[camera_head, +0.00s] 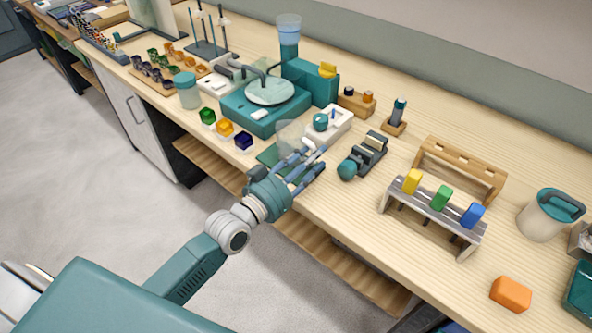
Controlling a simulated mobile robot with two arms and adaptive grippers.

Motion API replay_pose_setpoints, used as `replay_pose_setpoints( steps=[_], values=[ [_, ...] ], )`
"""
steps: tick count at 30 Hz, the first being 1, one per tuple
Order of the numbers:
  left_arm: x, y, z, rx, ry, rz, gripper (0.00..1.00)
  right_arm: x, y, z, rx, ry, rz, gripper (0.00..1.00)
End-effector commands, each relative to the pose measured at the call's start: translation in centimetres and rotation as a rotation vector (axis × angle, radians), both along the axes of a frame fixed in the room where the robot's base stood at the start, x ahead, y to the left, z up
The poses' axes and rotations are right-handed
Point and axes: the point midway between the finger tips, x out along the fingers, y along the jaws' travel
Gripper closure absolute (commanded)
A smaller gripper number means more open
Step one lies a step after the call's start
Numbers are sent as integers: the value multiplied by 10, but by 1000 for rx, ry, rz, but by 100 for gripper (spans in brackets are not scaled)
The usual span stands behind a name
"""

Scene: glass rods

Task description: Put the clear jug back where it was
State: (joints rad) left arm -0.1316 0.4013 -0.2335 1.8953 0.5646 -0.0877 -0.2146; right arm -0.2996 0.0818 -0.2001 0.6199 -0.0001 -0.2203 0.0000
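A pale, see-through vessel, which looks like the clear jug (290,133), stands at the middle of the bench, by a dark green mat (268,156). Its lower part is partly hidden by my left gripper. My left gripper (316,164) reaches in from the front edge of the bench, its fingers pointing up and right. The fingers look spread, with a gap between them, and I see nothing between them. The upper finger overlaps the jug's base in the picture; I cannot tell whether they touch. My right gripper is not in view.
A teal device with a round plate (270,92) and a white box (330,126) stand behind the jug. Small coloured cubes (226,129) lie to the left. A dark tool (364,155) and a rack with coloured blocks (435,208) stand to the right.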

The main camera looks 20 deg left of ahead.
Motion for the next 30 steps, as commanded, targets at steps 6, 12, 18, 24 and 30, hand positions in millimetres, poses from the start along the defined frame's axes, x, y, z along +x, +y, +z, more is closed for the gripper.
replay_pose_setpoints(
  steps=[6,12,18,24,30],
  values=[
    [-46,16,-3,3,4,-2,64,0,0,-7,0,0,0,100],
    [-80,29,-2,3,2,-2,64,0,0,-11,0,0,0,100],
    [-98,36,-1,2,0,-1,64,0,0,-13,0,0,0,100],
    [-101,37,1,2,-1,-1,64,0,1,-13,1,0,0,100],
    [-101,37,0,2,-1,-1,64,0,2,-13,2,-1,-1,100]
  ],
)
